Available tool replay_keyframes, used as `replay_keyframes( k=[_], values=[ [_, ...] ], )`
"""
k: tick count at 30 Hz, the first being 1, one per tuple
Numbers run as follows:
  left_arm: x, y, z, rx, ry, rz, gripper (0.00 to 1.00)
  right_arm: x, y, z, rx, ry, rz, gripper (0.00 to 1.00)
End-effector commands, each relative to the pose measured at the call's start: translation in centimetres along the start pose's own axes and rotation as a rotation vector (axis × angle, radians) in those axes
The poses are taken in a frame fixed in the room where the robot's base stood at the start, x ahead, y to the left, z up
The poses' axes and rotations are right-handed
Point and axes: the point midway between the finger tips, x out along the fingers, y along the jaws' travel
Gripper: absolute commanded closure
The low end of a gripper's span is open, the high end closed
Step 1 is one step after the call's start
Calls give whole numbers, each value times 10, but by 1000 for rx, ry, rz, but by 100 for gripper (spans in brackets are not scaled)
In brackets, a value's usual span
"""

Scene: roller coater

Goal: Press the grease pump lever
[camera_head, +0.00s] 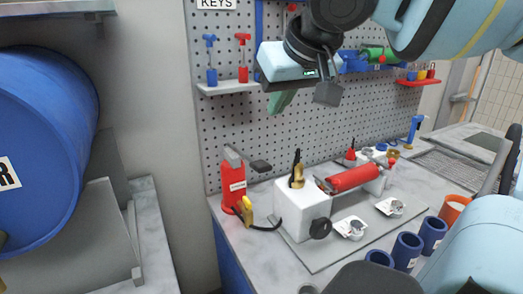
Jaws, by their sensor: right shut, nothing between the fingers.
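The red grease pump (232,182) stands upright at the left end of the bench. Its dark lever (261,166) sticks out to the right from near its top. A yellow nozzle on a black hose (246,211) hangs at its front. My right gripper (304,98) is shut and empty. It hangs in front of the pegboard, above and to the right of the lever in the picture, and apart from it. My left gripper is not in view.
A white block machine (301,208) with a red roller (354,178) stands right of the pump. Blue cups (407,250) stand at the front right. A small shelf (229,88) holds two tools. A blue drum (42,150) is at the far left.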

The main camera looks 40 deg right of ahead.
Motion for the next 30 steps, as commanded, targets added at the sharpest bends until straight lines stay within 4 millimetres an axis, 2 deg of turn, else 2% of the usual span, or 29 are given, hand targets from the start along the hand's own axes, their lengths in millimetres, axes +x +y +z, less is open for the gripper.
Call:
replay_keyframes(
  k=[5,10,25,30],
  values=[
    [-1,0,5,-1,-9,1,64,1,0,0,0,0,0,100],
    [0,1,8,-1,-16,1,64,14,0,0,-1,-3,0,100],
    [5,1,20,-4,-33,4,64,104,0,2,0,-6,1,100],
    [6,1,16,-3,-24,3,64,118,0,18,-2,-3,-2,100]
  ],
)
